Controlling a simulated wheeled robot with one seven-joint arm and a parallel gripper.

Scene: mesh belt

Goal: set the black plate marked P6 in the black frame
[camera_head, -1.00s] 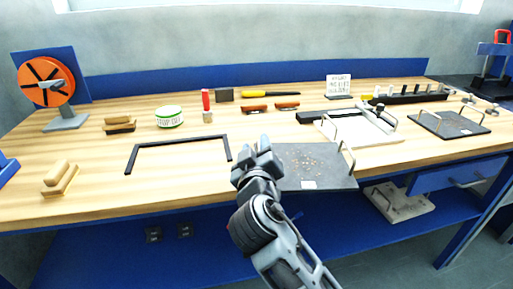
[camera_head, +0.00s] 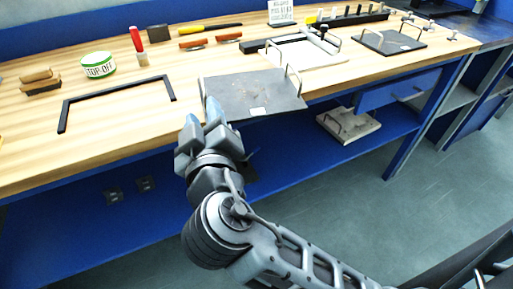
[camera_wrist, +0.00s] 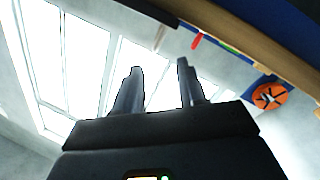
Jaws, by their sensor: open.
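The black frame (camera_head: 118,83), a thin three-sided outline with its front side open, lies flat on the left part of the bench. A dark plate (camera_head: 235,92) with two wire handles and a small white label lies at the bench's front edge, right of the frame. A second dark handled plate (camera_head: 388,42) lies farther right. I cannot read a P6 mark on either. My gripper (camera_head: 202,118) is open and empty, near the first plate's front left corner in the picture and apart from its handles. In the wrist view its two fingers (camera_wrist: 159,85) stand apart with nothing between them.
A grey plate (camera_head: 348,124) lies on the blue lower shelf (camera_head: 290,150). Bare wood (camera_head: 60,150) surrounds the black frame.

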